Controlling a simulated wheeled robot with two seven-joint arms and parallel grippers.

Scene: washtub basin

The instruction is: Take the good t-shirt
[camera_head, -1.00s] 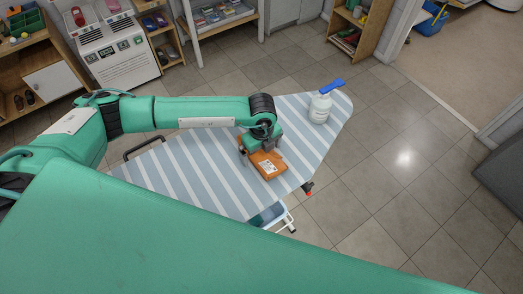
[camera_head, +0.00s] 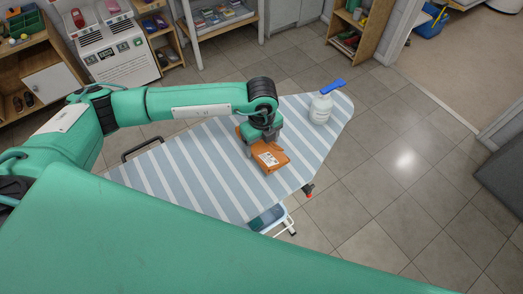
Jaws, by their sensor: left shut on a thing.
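An orange-brown folded item with a white label (camera_head: 271,159), which may be the t-shirt, is at the middle of the striped ironing board (camera_head: 190,172). My left gripper (camera_head: 262,143) is over its far edge and is shut on it. The arm hides the fingertips and part of the item. I cannot tell whether the item touches the board. My right gripper is not in view.
Shelves (camera_head: 218,18) and a white heater-like cabinet (camera_head: 118,55) stand at the back.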

